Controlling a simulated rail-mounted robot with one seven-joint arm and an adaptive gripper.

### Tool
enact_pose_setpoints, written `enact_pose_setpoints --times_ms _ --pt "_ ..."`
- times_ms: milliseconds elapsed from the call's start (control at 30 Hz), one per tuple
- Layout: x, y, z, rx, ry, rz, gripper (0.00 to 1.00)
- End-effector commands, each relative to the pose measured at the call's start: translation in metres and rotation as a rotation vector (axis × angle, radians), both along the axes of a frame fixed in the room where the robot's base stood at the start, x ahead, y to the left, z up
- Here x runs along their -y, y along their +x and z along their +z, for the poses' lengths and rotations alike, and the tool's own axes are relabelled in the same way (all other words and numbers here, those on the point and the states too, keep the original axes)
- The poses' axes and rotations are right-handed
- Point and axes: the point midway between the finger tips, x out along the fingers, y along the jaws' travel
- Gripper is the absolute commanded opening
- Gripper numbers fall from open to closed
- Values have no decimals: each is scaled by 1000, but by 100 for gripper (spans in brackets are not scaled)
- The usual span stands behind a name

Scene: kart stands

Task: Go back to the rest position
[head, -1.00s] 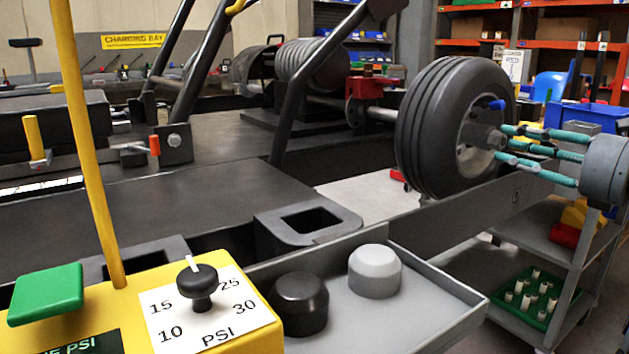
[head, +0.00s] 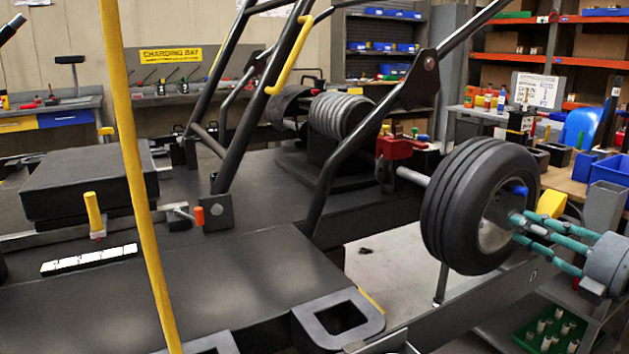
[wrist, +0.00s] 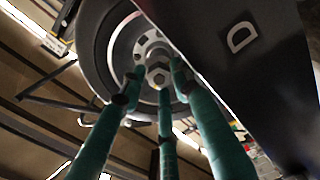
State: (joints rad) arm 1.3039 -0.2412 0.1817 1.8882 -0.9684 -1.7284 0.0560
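My gripper (head: 518,226) has teal fingers and is at the right of the head view, in front of the hub of a black kart wheel (head: 455,207). In the wrist view the fingers of my gripper (wrist: 158,80) point at the wheel's hub nut (wrist: 159,74). The fingertips stand apart around the nut, with small gaps showing at its sides, so the gripper looks open. Whether any fingertip touches the hub is not clear. The wheel is upright on its axle beside the kart stand.
A dark grey beam marked D (wrist: 240,38) runs close beside the fingers. A yellow post (head: 133,170) stands at the left. A cart with a green tray (head: 552,330) is below my gripper. Blue bins (head: 609,170) stand on the right bench.

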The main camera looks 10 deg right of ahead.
Motion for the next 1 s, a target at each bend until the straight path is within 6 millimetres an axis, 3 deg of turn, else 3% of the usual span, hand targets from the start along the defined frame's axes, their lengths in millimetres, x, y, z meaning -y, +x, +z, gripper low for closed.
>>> enact_pose_setpoints --times_ms 33,433,1000 --pt "0 0 9 -24 64 0 31" --pt "1 0 4 -172 463 -1 31" --pt "1 0 1 -192 521 -3 31"
